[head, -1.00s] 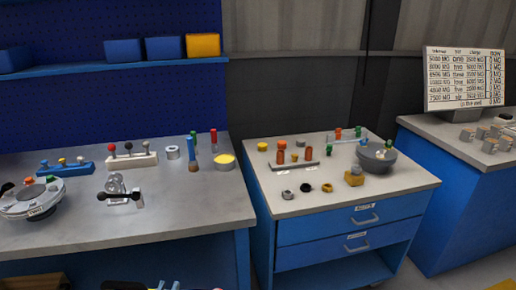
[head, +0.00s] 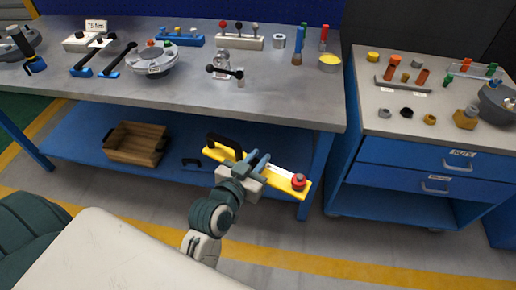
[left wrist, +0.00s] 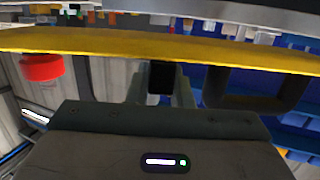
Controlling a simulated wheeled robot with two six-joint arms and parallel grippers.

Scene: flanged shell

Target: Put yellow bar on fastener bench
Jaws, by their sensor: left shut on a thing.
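The yellow bar (head: 216,153) is long and flat, with a black handle at its left end and a red knob (head: 298,182) at its right end. My left gripper (head: 257,163) is shut on the bar's middle and holds it in the air before the long workbench, below its top. In the left wrist view the bar (left wrist: 160,44) crosses the whole picture, with the gripper (left wrist: 162,88) at its middle. The fastener bench, seemingly the blue drawer unit with a grey top (head: 385,133), stands at the right, apart from the bar. My right gripper is not in view.
The long workbench (head: 200,88) carries several fixtures. A wooden crate (head: 137,144) is on its lower shelf.

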